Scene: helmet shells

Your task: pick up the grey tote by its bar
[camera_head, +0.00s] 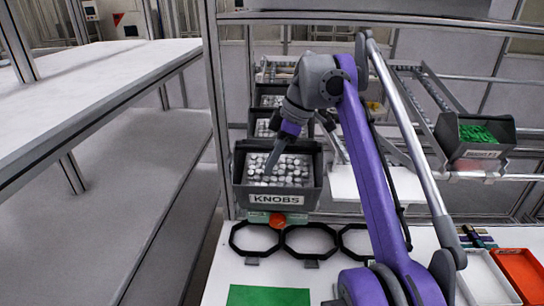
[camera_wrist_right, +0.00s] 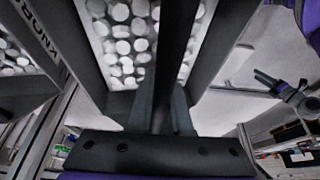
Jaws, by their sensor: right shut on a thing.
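The grey tote (camera_head: 237,190) has a KNOBS label on its front and is full of pale round knobs (camera_head: 290,171). It is the front tote of a row at the rack. The head view does not show whether the tote is lifted. A dark and purple shape like my left gripper (camera_wrist_right: 280,88) shows small in the wrist view; its jaw state is unclear.
More totes (camera_head: 265,127) stand behind. A bin of green parts (camera_head: 478,133) sits on the rack at right. On the white table are black octagonal rings (camera_head: 309,240), a green mat (camera_head: 268,296) and an orange tray (camera_head: 520,273). The long grey bench (camera_head: 90,85) at left is bare.

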